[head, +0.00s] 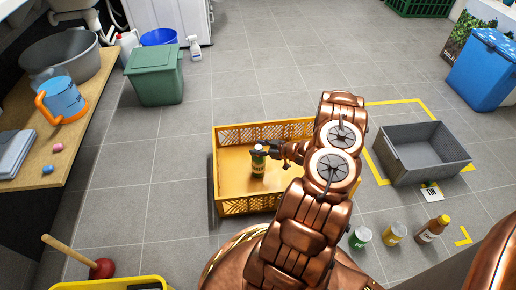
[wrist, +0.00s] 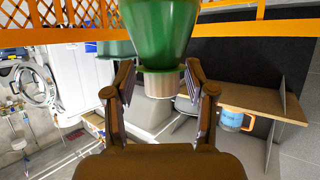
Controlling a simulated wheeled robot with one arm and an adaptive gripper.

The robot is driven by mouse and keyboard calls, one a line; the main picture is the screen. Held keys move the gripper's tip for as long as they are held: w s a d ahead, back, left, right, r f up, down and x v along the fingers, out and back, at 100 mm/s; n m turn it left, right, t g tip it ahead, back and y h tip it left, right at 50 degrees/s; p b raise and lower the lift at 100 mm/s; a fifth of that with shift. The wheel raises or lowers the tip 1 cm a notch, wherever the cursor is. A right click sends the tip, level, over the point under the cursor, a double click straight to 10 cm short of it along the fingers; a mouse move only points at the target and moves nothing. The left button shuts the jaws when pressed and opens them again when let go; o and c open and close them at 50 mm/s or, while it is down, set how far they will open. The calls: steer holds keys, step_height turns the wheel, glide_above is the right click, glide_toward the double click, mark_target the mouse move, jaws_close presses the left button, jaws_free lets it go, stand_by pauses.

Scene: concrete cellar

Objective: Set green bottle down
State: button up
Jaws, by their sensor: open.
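The green bottle (head: 258,163) stands upright inside the yellow-orange crate (head: 233,207), left of its middle. In the wrist view the bottle's green body (wrist: 160,30) fills the top, with its pale cap end (wrist: 162,84) between my fingers. My gripper (head: 262,148) is at the bottle's top in the head view. In the wrist view my gripper (wrist: 161,78) is open, with one finger on each side of the bottle and a gap visible by the cap. The bottle's base meeting the crate floor is hard to make out.
A grey crate (head: 425,165) stands to the right within yellow floor markings. A green can (head: 360,237), a yellow can (head: 395,234) and a brown bottle (head: 432,229) stand at front right. A plunger (head: 102,268) is at front left. Tiled floor behind the crate is clear.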

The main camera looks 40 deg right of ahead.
steer(key=p+v, duration=0.4)
steer(key=v, duration=0.8)
steer(key=w+d+r+g+h, duration=0.5)
steer(key=w+d+r+h, duration=0.1)
steer(key=w+d+r, duration=0.25)
steer(key=a+r+m+g+h, duration=0.1)
steer(key=a+r+g, duration=0.1)
steer(key=a+r, duration=0.35)
steer(key=a+r+m+g+h, duration=0.1)
steer(key=a+r+g+h, duration=0.1)
steer(key=r, duration=0.6)
steer(key=s+a+r+m+g+y, duration=0.1)
steer(key=s+a+r, duration=0.25)
steer(key=a, duration=0.35)
steer(key=s+a+r+g, duration=0.2)
steer(key=s+a+r, duration=0.15)
steer(key=a, duration=0.35)
steer(key=s+a+r+m+g+y, duration=0.1)
steer(key=s+a+r, duration=0.1)
steer(key=s+a, duration=0.35)
steer(key=s+a+r+g+y, duration=0.1)
steer(key=s+a+r, duration=0.1)
steer(key=s+a, duration=0.6)
steer(key=s+a+r+n+g+y, duration=0.1)
steer(key=s+a+r+g+y, duration=0.1)
steer(key=s+a, duration=0.7)
steer(key=a, duration=0.5)
steer(key=shift+g+y+b, duration=0.3)
